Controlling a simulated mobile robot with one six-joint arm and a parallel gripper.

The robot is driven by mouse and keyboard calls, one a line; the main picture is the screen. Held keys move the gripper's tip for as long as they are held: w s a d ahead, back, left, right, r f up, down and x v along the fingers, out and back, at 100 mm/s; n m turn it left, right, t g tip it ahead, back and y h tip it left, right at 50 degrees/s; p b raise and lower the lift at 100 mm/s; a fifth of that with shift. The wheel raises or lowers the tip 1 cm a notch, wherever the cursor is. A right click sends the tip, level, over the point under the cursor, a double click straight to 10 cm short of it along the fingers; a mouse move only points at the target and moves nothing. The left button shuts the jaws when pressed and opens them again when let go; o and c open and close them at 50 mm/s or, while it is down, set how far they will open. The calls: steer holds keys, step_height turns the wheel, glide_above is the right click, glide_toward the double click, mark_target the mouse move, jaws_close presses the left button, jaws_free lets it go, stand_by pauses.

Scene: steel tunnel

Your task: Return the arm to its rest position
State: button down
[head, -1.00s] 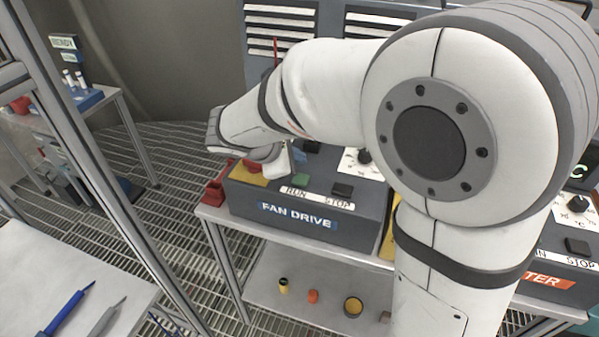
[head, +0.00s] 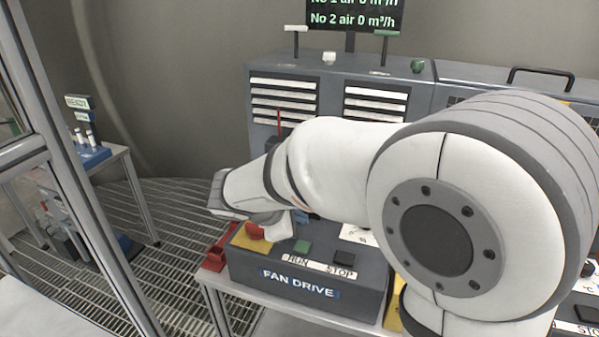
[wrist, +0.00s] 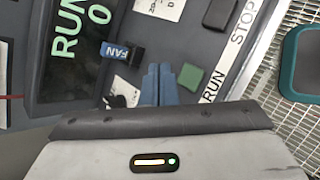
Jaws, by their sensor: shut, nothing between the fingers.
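My arm (head: 330,165) is white and grey and reaches leftward over the grey FAN DRIVE box (head: 375,300) in the head view. My gripper (wrist: 160,88) shows in the wrist view as two blue fingers side by side, shut with nothing between them. The fingertips are over the box top, beside the green RUN button (wrist: 190,77). I cannot tell whether they touch the box. In the head view the green button (head: 302,246) is just right of the wrist. The fingers are mostly hidden there by my arm.
The box has a black STOP button (head: 345,258) and a red knob (head: 255,231). The wrist view shows a blue FAN tag (wrist: 115,50) and a RUN display (wrist: 80,50). A grey cabinet (head: 330,80) stands behind. A metal post (head: 75,190) is at left.

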steer(key=s+d+m+g+y, duration=0.3)
steer(key=s+d+m+y, duration=0.3)
steer(key=s+d+m, duration=0.8)
steer(key=s+m, duration=0.4)
steer(key=s, duration=0.1)
steer(key=shift+d, duration=0.4)
steer(key=c, duration=2.1)
jaws_free()
steer(key=shift+c, duration=0.2)
